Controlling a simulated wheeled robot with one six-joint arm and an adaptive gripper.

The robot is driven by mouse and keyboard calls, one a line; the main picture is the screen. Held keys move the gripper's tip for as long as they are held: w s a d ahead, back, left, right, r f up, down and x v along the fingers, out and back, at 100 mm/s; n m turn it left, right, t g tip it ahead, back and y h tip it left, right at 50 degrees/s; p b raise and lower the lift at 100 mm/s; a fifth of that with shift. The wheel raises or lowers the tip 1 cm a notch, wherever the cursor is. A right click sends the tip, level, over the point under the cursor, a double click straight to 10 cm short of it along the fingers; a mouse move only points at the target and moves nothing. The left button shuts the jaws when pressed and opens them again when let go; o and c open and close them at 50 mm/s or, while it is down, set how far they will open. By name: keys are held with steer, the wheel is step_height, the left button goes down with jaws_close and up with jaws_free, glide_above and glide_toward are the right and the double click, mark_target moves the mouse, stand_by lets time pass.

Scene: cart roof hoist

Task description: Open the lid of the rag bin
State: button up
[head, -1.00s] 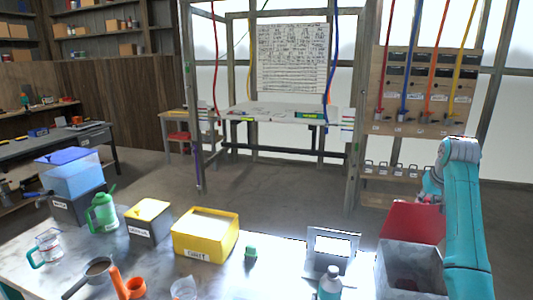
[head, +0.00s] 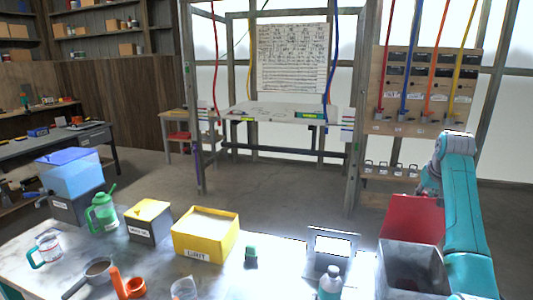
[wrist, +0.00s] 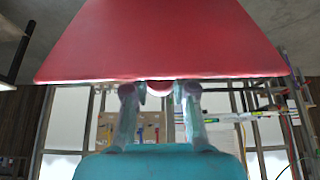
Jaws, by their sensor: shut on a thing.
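The rag bin (head: 412,257) is a grey metal box at the right end of the workbench, its inside partly in view. Its red lid (head: 412,218) stands raised at the bin's far side, so the top is open. My gripper (head: 428,189) is at the lid's upper right edge, partly hidden behind the lid. In the wrist view the red lid (wrist: 160,45) fills the top, and my gripper's fingers (wrist: 160,93) close around a small round red knob (wrist: 159,87) at its edge.
On the workbench left of the bin are a small framed panel (head: 331,249), a bottle (head: 330,282), a yellow bin (head: 206,234), a yellow-lidded box (head: 149,221) and a green can (head: 103,212). A hose board (head: 424,92) stands behind. The floor beyond is clear.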

steer(key=shift+r, duration=0.2)
steer(key=shift+w+d+r, duration=0.1)
steer(key=shift+w+d, duration=0.05)
steer(key=shift+w, duration=0.4)
steer(key=shift+w+d+r, duration=0.1)
steer(key=shift+w+d, duration=0.05)
steer(key=shift+w, duration=0.4)
steer(key=shift+w+f, duration=0.1)
steer(key=shift+w+d+f, duration=0.1)
steer(key=shift+w+d, duration=0.1)
steer(key=shift+w, duration=0.4)
steer(key=shift+w+d+f, duration=0.1)
steer(key=shift+w+d, duration=0.05)
steer(key=shift+w, duration=0.45)
steer(key=o, duration=0.8)
